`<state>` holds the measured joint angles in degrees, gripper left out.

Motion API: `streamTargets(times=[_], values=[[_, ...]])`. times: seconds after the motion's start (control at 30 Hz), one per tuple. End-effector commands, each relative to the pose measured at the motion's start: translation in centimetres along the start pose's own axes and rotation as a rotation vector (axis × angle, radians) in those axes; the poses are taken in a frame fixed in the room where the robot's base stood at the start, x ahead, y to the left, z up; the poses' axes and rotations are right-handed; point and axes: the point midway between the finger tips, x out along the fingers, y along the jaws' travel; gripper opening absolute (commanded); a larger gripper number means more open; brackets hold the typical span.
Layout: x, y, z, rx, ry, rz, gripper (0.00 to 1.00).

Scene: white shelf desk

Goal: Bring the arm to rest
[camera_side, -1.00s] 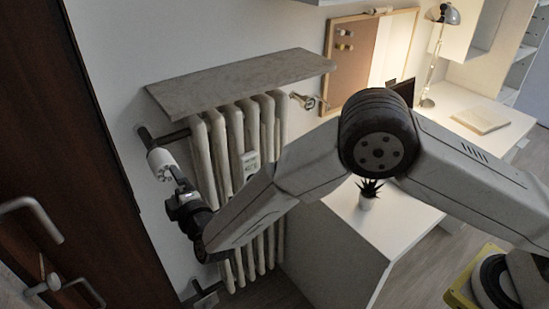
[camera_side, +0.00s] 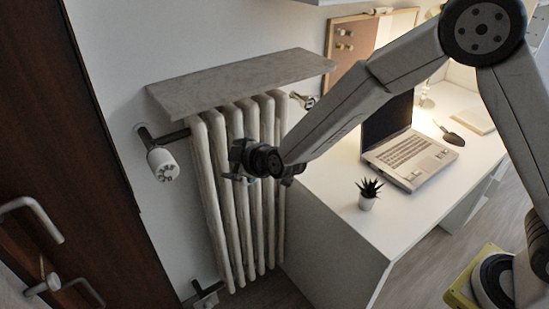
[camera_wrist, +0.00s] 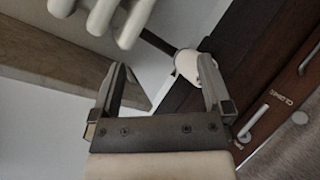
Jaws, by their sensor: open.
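My gripper (camera_side: 236,172) is in front of the ribbed white radiator (camera_side: 222,215) in the side view, small and dark there. In the wrist view its two fingers stand wide apart with nothing between them at the tips (camera_wrist: 160,80). The white radiator valve knob (camera_side: 163,164) is left of my gripper in the side view, apart from it. In the wrist view the knob (camera_wrist: 187,66) shows beyond the fingers, partly behind the right one.
A stone shelf (camera_side: 240,80) lies above the radiator. The white desk (camera_side: 345,225) holds a small potted plant (camera_side: 368,192), an open laptop (camera_side: 408,152) and a dark trowel-like tool (camera_side: 452,138). A dark wooden door (camera_side: 75,130) with metal handles is at the left.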

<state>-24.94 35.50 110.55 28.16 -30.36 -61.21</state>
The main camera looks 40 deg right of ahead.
Motion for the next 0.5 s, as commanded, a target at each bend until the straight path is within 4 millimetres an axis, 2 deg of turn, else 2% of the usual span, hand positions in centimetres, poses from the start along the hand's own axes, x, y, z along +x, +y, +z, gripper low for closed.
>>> streamTargets(times=[0.03, 0.23, 0.37, 0.5], values=[[-1.1, 0.9, 1.2, 0.051, -0.031, -0.03, 1.0], [-5.8, 2.5, 6.5, 0.265, -0.191, -0.157, 1.0], [-9.5, 2.9, 10.2, 0.407, -0.322, -0.214, 1.0], [-14.1, 2.9, 14.1, 0.556, -0.482, -0.25, 1.0]])
